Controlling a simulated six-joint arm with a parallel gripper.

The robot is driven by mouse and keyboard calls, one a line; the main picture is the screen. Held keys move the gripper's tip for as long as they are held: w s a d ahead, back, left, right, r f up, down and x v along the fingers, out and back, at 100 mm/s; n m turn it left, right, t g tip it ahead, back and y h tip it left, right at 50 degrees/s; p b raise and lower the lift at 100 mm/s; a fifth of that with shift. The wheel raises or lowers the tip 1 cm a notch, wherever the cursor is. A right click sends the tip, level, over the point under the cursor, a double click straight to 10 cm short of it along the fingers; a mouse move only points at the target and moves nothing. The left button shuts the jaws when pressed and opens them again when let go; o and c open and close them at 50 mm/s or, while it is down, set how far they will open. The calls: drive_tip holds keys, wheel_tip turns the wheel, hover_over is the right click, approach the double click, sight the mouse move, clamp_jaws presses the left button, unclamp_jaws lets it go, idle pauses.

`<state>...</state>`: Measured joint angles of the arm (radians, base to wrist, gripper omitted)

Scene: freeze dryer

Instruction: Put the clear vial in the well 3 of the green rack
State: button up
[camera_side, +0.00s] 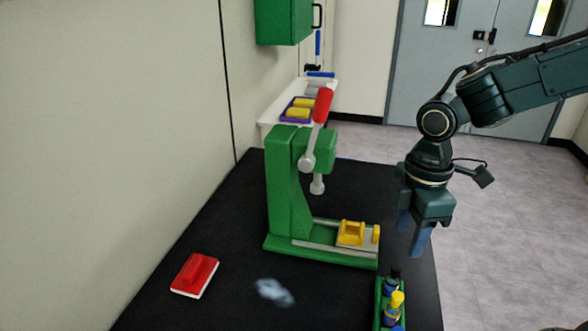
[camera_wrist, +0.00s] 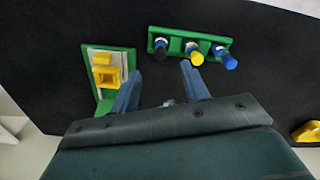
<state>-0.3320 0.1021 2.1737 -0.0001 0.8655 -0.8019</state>
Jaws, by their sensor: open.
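The green rack (camera_side: 377,300) stands at the table's right front edge in the side view, cut off by the frame bottom. It shows whole in the wrist view (camera_wrist: 174,33). It carries a dark-capped vial (camera_wrist: 160,46), a yellow-topped vial (camera_wrist: 194,55) and a blue vial (camera_wrist: 226,58). I cannot tell which well is number 3. My gripper (camera_side: 411,234) is open, pointing down, above and behind the rack near the table's right edge. Its two blue fingers (camera_wrist: 160,73) are apart. A small pale grey bit (camera_wrist: 168,102) shows between them; I cannot tell whether it is the clear vial.
A green press (camera_side: 288,195) with a red-handled lever (camera_side: 321,105) and a yellow holder (camera_side: 351,233) stands left of my gripper.

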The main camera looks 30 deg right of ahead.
drive_tip(key=shift+r, duration=0.3)
idle(0.5)
drive_tip(key=s+d+r+m+t, duration=0.5)
drive_tip(key=s+d+r+m, duration=0.4)
drive_tip(key=s+m, duration=0.3)
drive_tip(key=shift+s+d+r+m+t, duration=0.3)
drive_tip(key=shift+s+d+r+m, duration=0.15)
drive_tip(key=shift+d, duration=0.3)
